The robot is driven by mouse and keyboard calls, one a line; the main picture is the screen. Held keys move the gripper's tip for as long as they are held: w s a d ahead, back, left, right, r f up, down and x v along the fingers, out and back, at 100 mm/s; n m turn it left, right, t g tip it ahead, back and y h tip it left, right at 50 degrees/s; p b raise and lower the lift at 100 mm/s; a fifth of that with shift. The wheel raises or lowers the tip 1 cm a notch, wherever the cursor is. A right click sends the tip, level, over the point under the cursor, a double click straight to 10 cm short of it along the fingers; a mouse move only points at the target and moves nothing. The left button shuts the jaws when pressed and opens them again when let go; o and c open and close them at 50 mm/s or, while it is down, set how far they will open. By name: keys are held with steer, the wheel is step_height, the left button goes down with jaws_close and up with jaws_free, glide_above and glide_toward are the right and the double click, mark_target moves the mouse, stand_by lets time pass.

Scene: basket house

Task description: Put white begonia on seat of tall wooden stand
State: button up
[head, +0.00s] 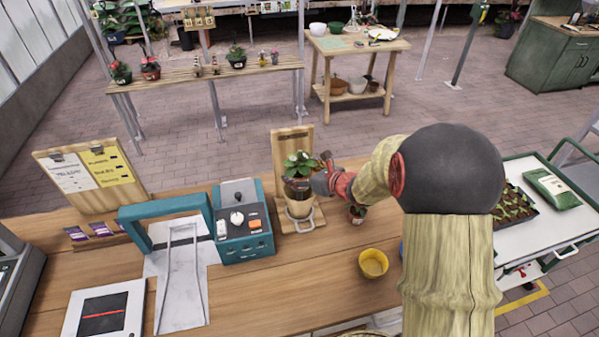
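The tall wooden stand (292,140) is on the wooden bench, with an upright back board and a low seat at its foot. A leafy green plant (299,164) in a tan pot (299,206) is in front of the back board, over or on the seat. I cannot tell if the pot touches the seat. No white flowers show clearly, so I cannot be sure it is the white begonia. My gripper (300,184) reaches in from the right at the pot's upper part. Its dark fingers overlap the pot, and whether they grip it is too small to tell.
A small potted plant (357,213) stands right of the stand, below my arm. A yellow pot (373,263) is nearer the front. A teal machine (241,222) stands close on the left. Bench space (300,290) in front is clear.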

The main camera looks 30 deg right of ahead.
steer(key=shift+r, duration=0.15)
steer(key=shift+s+d+r, duration=0.1)
steer(key=shift+s+r, duration=0.1)
steer(key=shift+s, duration=0.1)
steer(key=p+v, duration=0.2)
steer(key=v, duration=0.9)
steer(key=s+a+r+n+g+y, duration=0.1)
steer(key=s+a+r+n+g, duration=0.3)
steer(key=a+n, duration=0.5)
steer(key=s+a+r+n+g+y, duration=0.2)
steer(key=s+a+r+n, duration=0.1)
steer(key=s+a+n, duration=0.6)
steer(key=s+d+r+n+h, duration=0.2)
steer(key=s+r+n+h, duration=0.3)
steer(key=s+n, duration=0.5)
steer(key=n+h, duration=0.1)
steer(key=n, duration=0.4)
steer(key=shift+d+g, duration=0.25)
steer(key=shift+g, duration=0.15)
